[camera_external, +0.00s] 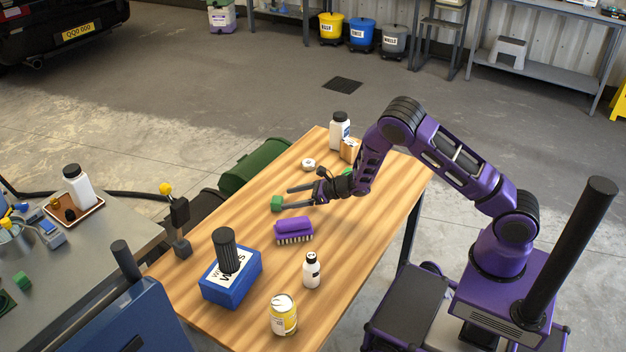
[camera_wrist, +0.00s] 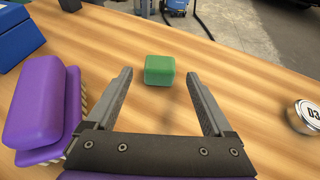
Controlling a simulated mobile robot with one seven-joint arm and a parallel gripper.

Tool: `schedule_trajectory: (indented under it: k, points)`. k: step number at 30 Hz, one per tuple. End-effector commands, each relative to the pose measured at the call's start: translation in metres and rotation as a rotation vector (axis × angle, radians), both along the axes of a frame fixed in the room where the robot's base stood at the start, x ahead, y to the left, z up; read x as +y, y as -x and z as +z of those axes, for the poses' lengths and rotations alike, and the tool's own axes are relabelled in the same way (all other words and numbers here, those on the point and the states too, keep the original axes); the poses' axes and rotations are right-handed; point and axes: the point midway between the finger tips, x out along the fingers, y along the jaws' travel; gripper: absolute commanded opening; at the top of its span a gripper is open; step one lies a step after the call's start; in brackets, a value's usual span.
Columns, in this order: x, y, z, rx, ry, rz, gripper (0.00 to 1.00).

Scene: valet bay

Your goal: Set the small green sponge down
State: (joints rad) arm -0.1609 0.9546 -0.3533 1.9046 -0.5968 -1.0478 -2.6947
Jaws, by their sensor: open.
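The small green sponge (camera_external: 277,203) rests on the wooden table, near its far left edge in the external view. In the wrist view the green sponge (camera_wrist: 159,70) sits just beyond the fingertips, roughly midway between them. My gripper (camera_external: 287,198) is open and low over the table, with its fingers pointing at the sponge. In the wrist view both fingers of my gripper (camera_wrist: 159,76) are spread wide with bare wood between them. I see no finger touching the sponge.
A purple brush (camera_external: 294,230) lies close beside my gripper. A blue box (camera_external: 232,279), a small white bottle (camera_external: 311,271) and a yellow can (camera_external: 283,315) stand nearer the front. A round white tin (camera_external: 308,164) and a white bottle (camera_external: 339,131) are at the back.

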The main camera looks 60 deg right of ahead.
Motion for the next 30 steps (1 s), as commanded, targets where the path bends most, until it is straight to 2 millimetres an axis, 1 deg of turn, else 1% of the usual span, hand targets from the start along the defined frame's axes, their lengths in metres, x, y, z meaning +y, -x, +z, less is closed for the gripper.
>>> schedule_trajectory:
  k: [1,6,9,12,26,28,30]
  points:
    - [-0.004,0.010,0.005,0.001,0.000,-0.002,0.86]
    - [-0.016,0.038,0.018,0.001,0.000,-0.002,0.86]
    - [-0.020,0.048,0.022,0.000,-0.001,-0.001,0.86]
    - [-0.023,0.054,0.024,0.000,-0.001,-0.001,0.86]
    - [-0.024,0.056,0.025,0.000,0.000,-0.001,0.86]
    - [-0.024,0.055,0.026,-0.003,0.000,-0.005,0.86]
    - [-0.026,0.048,0.029,-0.017,0.000,-0.026,0.86]
